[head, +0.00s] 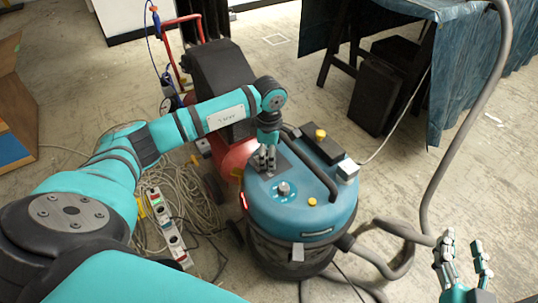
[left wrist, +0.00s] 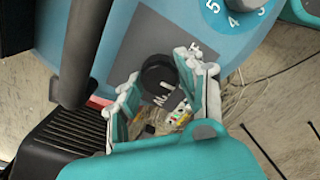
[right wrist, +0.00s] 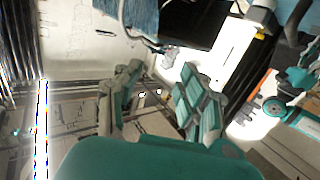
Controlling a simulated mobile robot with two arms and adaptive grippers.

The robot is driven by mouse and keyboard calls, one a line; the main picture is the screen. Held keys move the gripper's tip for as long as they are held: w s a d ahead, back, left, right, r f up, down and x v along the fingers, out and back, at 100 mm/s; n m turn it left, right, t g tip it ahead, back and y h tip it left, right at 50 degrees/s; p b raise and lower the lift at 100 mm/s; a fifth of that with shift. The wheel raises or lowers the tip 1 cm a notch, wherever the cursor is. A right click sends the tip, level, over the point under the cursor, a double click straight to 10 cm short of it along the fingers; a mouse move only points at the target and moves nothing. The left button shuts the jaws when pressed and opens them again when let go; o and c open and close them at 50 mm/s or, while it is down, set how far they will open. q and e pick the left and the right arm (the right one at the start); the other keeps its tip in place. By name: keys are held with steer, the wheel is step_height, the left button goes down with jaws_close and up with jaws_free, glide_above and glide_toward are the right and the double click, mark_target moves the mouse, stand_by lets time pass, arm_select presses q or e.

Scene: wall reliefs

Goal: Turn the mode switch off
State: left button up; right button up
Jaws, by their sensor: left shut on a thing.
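The blue vacuum machine (head: 330,205) stands on the floor in the middle of the head view. Its mode switch (left wrist: 158,74) is a black round knob on a dark grey plate with white markings, seen between the fingers in the left wrist view. My left gripper (head: 267,160) points down on the machine's top and is shut on the switch, which it hides in the head view. The switch's exact angle is hard to read. My right gripper (head: 463,262) is open and empty, low at the right; its two spread fingers also show in the right wrist view (right wrist: 158,95).
A numbered blue dial (head: 284,189) sits in front of the switch, and a black handle (head: 315,165) arches beside it. A red light (head: 244,201) shows on the machine's side. A hose (head: 455,150), coiled cables (head: 190,210) and a power strip (head: 167,230) lie around.

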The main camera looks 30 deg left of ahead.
arm_select(q)
steer(key=n+p, duration=0.2)
steer(key=n, duration=0.2)
steer(key=shift+r+p, duration=0.2)
steer(key=shift+p, duration=0.2)
arm_select(e)
steer(key=s+d+f+g+h, duration=0.25)
steer(key=s+f+g, duration=0.25)
steer(key=f+g, duration=0.3)
arm_select(q)
steer(key=n+p, duration=0.2)
steer(key=n, duration=0.2)
steer(key=shift+d+n, duration=0.1)
steer(key=shift+n, duration=0.2)
steer(key=shift+f+n+p, duration=0.1)
steer(key=shift+n+p, duration=0.85)
steer(key=shift+n, duration=0.55)
arm_select(e)
steer(key=s+d+f+g, duration=0.2)
steer(key=s, duration=0.3)
steer(key=s+d+f+g+h, duration=0.1)
steer(key=s+d+f+g, duration=0.1)
steer(key=s, duration=0.4)
steer(key=shift+s+f+m+g, duration=0.15)
steer(key=shift+f+m+g, duration=0.15)
steer(key=shift+g, duration=0.4)
arm_select(q)
steer(key=o, duration=1.1)
steer(key=shift+o, duration=0.2)
step_height(320, 180, up, 12)
